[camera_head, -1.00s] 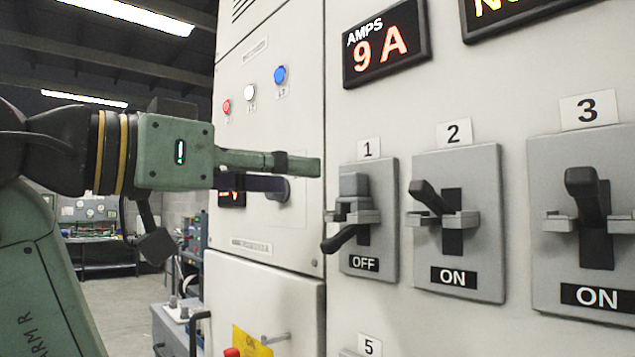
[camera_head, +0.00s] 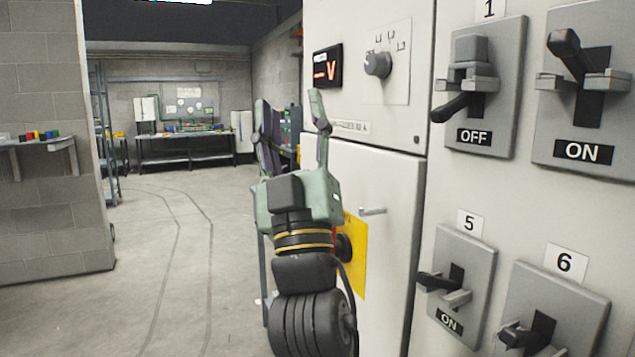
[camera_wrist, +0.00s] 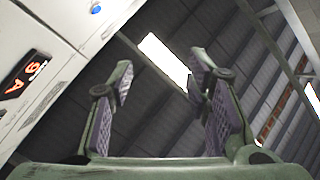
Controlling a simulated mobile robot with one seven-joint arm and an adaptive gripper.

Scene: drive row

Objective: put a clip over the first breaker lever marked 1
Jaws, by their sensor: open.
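The first breaker, marked 1 (camera_head: 505,100), is a grey plate at the upper right of the head view. Its black lever (camera_head: 457,107) points down and its label reads OFF. A grey block, which looks like a clip (camera_head: 472,50), sits over the slot above the lever, against the cross brackets. My gripper (camera_head: 290,112) points up, well left of the breaker and apart from it. Its fingers are spread and nothing is between them. The wrist view also shows the open, empty fingers (camera_wrist: 160,85) against the ceiling.
Breaker 2 (camera_head: 618,130) has its lever up, at ON. Breakers 5 (camera_head: 482,275) and 6 (camera_head: 575,298) are below. A cabinet door with a handle (camera_head: 372,211) is close to my gripper's right. Open floor (camera_head: 175,235) lies left, with a workbench (camera_head: 185,137) behind.

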